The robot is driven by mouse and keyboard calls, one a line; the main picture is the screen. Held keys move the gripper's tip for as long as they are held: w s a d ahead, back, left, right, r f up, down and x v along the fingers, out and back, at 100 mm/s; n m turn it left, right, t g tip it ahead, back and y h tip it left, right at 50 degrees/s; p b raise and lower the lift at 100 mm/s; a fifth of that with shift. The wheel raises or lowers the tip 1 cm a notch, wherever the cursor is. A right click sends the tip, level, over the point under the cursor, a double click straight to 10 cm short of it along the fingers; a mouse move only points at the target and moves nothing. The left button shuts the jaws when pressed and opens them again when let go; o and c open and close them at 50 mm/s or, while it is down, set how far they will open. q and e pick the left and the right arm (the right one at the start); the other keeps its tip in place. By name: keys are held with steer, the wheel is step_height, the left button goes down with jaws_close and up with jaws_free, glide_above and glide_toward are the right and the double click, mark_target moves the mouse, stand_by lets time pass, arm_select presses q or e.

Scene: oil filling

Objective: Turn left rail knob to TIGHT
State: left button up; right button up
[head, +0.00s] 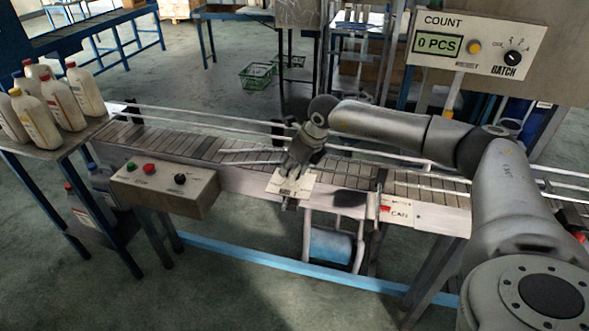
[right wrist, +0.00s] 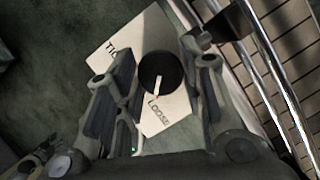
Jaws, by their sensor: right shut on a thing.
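The left rail knob (right wrist: 161,72) is a round black dial with a white pointer, on a white plate (right wrist: 122,40) marked TIGHT and LOOSE. In the right wrist view its pointer is toward the LOOSE label. The TIGHT label is partly covered by a finger. My right gripper (right wrist: 157,78) has one finger on each side of the knob and is shut on it. In the head view my right gripper (head: 292,172) comes down from above onto the plate (head: 303,185) at the conveyor's front side and hides the knob. My left gripper is not in view.
The conveyor (head: 190,143) with metal guide rails runs behind the plate. A button box (head: 165,187) stands to its left, and a CAN label (head: 398,213) to its right. Several bottles (head: 85,92) stand on a side table. A counter panel (head: 480,42) reads 0 PCS.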

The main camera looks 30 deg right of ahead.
steer(key=m+b, duration=0.1)
steer(key=m+h+b, duration=0.1)
steer(key=m, duration=0.1)
steer(key=m+b, duration=0.1)
steer(key=shift+a+f+h+b, duration=0.15)
steer(key=shift+f+h+b, duration=0.1)
steer(key=shift+h+b, duration=0.1)
steer(key=m+h+b, duration=0.1)
steer(key=m+b, duration=0.1)
steer(key=m, duration=0.1)
steer(key=m+h+b, duration=0.1)
steer(key=m+b, duration=0.1)
steer(key=shift+w+a+r+m+g, duration=0.1)
steer(key=shift+m+g, duration=0.2)
steer(key=shift+m, duration=0.1)
steer(key=m+g+h+b, duration=0.1)
steer(key=m+b, duration=0.1)
steer(key=m, duration=0.1)
steer(key=shift+m, duration=0.3)
steer(key=shift+w+r+m+g+h+b, duration=0.1)
steer(key=shift+m+g+h+b, duration=0.2)
steer(key=shift+m, duration=0.7)
steer(key=shift+r+m+g+h+b, duration=0.15)
steer(key=shift+m+g, duration=0.25)
steer(key=shift+m, duration=0.6)
steer(key=shift+f, duration=0.1)
steer(key=o, duration=1)
